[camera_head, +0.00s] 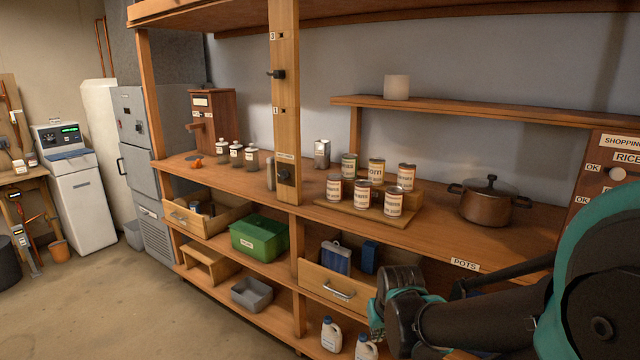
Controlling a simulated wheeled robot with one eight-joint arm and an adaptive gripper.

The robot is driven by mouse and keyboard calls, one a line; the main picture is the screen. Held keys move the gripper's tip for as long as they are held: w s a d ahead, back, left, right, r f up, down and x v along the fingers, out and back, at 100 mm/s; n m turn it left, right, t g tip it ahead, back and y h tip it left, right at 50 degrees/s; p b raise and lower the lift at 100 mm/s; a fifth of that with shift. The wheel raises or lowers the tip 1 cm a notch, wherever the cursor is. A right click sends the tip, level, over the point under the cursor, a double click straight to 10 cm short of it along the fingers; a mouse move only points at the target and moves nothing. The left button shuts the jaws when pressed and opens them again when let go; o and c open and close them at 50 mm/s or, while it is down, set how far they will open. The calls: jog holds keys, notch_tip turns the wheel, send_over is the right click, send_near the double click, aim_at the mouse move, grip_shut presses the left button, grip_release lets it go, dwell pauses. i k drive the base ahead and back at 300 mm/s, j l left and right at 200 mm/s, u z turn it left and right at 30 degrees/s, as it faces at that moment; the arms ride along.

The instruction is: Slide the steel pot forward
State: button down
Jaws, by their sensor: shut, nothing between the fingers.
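The steel pot (485,207) stands upright on the main wooden shelf at the right. It looks brownish, with two dark side handles and a lid with a dark knob. Its near side is unobstructed, and a "POTS" label (465,265) is on the shelf edge below it. My black and teal arm fills the lower right corner, in front of the shelf and apart from the pot. I cannot make out my gripper's fingertips in this view.
Several labelled cans (362,194) stand on a board and a small step left of the pot. A signboard (608,165) stands to its right. The shelf around the pot is clear.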

aim_at(480, 209)
jog(key=z, duration=1.05)
jog(key=j+z, duration=0.3)
jog(key=j, duration=0.5)
jog(key=j+z, duration=0.35)
jog(key=j, duration=0.5)
jog(key=k+j+z, duration=0.1)
jog(key=j+z, duration=0.2)
jog(key=j, duration=0.5)
